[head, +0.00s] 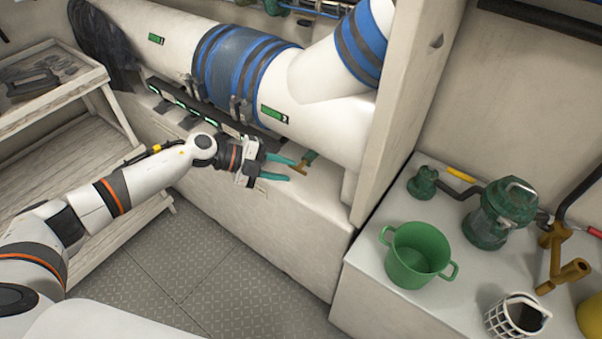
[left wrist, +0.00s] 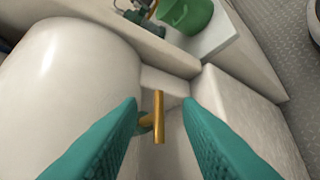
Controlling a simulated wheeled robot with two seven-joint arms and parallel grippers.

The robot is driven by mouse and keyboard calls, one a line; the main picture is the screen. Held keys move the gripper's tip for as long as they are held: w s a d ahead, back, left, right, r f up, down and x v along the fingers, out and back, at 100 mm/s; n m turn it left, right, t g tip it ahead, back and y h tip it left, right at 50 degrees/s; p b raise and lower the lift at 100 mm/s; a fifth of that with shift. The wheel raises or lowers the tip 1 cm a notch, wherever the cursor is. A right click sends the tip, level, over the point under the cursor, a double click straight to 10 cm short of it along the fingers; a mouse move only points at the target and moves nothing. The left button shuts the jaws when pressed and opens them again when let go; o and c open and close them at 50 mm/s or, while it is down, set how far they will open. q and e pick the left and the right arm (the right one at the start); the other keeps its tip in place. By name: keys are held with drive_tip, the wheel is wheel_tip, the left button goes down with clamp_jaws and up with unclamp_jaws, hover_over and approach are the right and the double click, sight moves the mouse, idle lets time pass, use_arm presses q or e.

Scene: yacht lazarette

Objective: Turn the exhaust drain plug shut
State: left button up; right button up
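The exhaust drain plug shows as a small brass T-handle (head: 300,165) at the underside of the large white exhaust pipe (head: 312,113). In the left wrist view the brass T-handle (left wrist: 159,117) stands between and beyond the two teal fingers, with its bar roughly upright in the picture. My left gripper (head: 285,169) is open, its fingertips close to the handle. In the left wrist view there are gaps between the handle and both fingers (left wrist: 161,112). I cannot tell whether the fingertips reach around it. My right gripper is not in view.
The pipe hangs just above my left gripper, over a white ledge (head: 285,230). A white partition (head: 405,110) stands to the right. Beyond it, a bench holds a green bucket (head: 417,255), a green pump-like body (head: 500,213) and brass fittings (head: 560,262). A wooden shelf (head: 60,100) stands at left.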

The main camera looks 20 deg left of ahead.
use_arm(q)
drive_tip(key=v, duration=0.4)
idle(0.4)
drive_tip(key=w+a+f+n+t+y, duration=0.1)
drive_tip(key=a+f+n+t+y, duration=0.1)
drive_tip(key=f+n+t, duration=0.5)
drive_tip(key=a+f+n+y, duration=0.15)
drive_tip(key=f+n, duration=0.35)
drive_tip(key=f, duration=0.7)
drive_tip(key=s+a+f+n+g+y, duration=0.1)
drive_tip(key=s+f+n+y, duration=0.2)
drive_tip(key=s+f, duration=0.35)
drive_tip(key=s+a+f+n+g+y, duration=0.1)
drive_tip(key=s+f+n+y, duration=0.25)
drive_tip(key=f, duration=0.55)
drive_tip(key=s+d+f+n+g, duration=0.2)
drive_tip(key=s+f, duration=0.3)
drive_tip(key=s, duration=0.7)
drive_tip(key=s+d+f+n+g+y, duration=0.1)
drive_tip(key=s+f+g, duration=0.3)
drive_tip(key=s, duration=0.9)
drive_tip(key=s+d+f+n+g+y, duration=0.1)
drive_tip(key=s+d+f+n+g, duration=0.1)
drive_tip(key=s+f, duration=0.5)
drive_tip(key=s+n+g, duration=0.1)
drive_tip(key=s, duration=0.4)
drive_tip(key=shift+s+d+f, duration=0.2)
drive_tip(key=shift+s+d, duration=0.05)
drive_tip(key=shift+d, duration=0.05)
